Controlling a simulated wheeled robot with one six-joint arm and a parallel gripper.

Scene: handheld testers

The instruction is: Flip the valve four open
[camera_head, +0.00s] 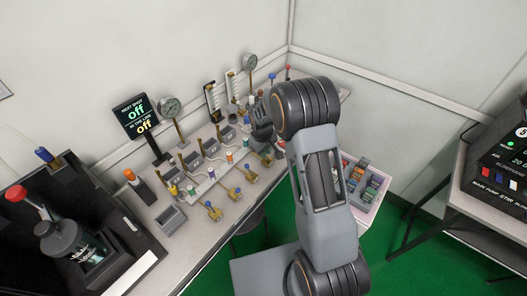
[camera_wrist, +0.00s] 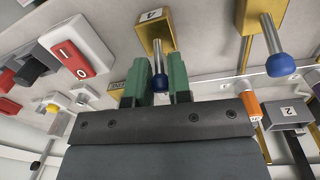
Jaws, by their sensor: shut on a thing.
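Valve four (camera_wrist: 151,18) is a brass block with a "4" label at the top of the wrist view. Its thin metal lever ends in a blue knob (camera_wrist: 160,82). My gripper (camera_wrist: 160,88) has green fingers on either side of this knob and is shut on the lever at its knob end. In the head view my gripper (camera_head: 262,138) is over the far part of the bench, partly behind my arm. Valve four cannot be made out clearly there.
Another blue-knobbed brass lever (camera_wrist: 280,62) is close on the right in the wrist view. A red-and-white switch (camera_wrist: 78,50) is at left.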

